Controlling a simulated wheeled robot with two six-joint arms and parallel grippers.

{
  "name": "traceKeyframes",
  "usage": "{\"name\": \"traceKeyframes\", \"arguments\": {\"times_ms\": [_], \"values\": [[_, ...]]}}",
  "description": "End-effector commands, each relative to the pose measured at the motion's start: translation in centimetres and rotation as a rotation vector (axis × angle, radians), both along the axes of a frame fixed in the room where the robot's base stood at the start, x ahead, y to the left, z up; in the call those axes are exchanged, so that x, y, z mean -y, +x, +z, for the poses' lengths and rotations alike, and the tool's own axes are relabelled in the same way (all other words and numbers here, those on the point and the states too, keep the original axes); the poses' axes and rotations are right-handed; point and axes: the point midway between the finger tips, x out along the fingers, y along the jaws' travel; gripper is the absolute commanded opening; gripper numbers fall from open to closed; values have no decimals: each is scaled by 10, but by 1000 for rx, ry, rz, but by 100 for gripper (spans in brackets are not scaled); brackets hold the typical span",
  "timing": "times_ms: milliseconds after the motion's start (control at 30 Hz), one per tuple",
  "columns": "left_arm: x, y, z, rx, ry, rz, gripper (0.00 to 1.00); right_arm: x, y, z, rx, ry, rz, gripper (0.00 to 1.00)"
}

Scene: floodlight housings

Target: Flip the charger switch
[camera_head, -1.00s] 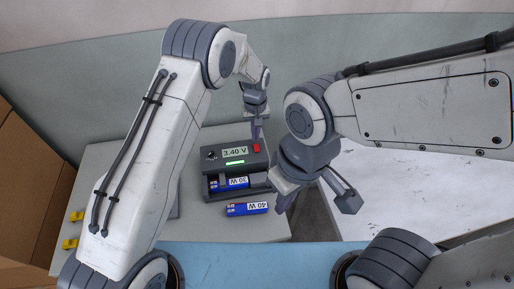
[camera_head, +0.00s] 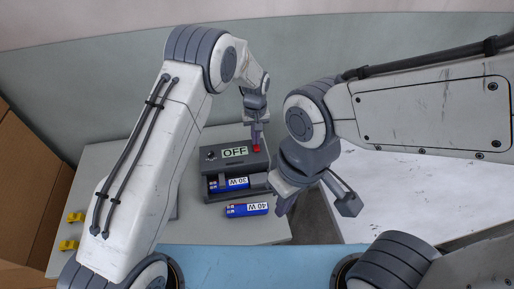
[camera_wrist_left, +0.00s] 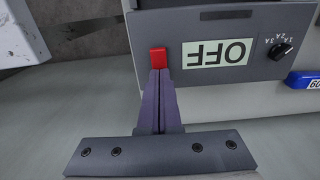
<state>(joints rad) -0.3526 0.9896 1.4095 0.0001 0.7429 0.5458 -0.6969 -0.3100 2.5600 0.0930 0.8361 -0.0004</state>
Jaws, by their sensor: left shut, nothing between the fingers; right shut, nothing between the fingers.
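The charger (camera_head: 237,162) is a dark grey box on the table, with a display (camera_head: 235,152) reading OFF. Its red switch (camera_head: 256,148) is at the right of the top face; it also shows in the left wrist view (camera_wrist_left: 157,57). My left gripper (camera_head: 256,141) is shut and empty, its fingertips at the red switch. In the left wrist view the closed fingers (camera_wrist_left: 159,73) meet the switch's edge and appear to touch it. My right gripper (camera_head: 281,205) is shut and empty, in front of the charger's right side.
A blue 30 W battery (camera_head: 236,184) lies in the charger's slot. A blue 40 W battery (camera_head: 247,210) lies on the table (camera_head: 195,228) in front. Yellow pieces (camera_head: 70,245) are at the table's left edge, near a cardboard box (camera_head: 35,190).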

Motion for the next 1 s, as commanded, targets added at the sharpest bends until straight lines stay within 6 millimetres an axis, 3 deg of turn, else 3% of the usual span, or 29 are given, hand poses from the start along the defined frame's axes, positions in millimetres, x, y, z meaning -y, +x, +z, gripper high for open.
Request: {"name": "traceKeyframes", "arguments": {"times_ms": [600,1000], "values": [[0,0,64,1,0,0,0,0,0,45,0,0,0,0],[0,0,67,0,0,0,0,0,0,45,0,0,0,0]]}}
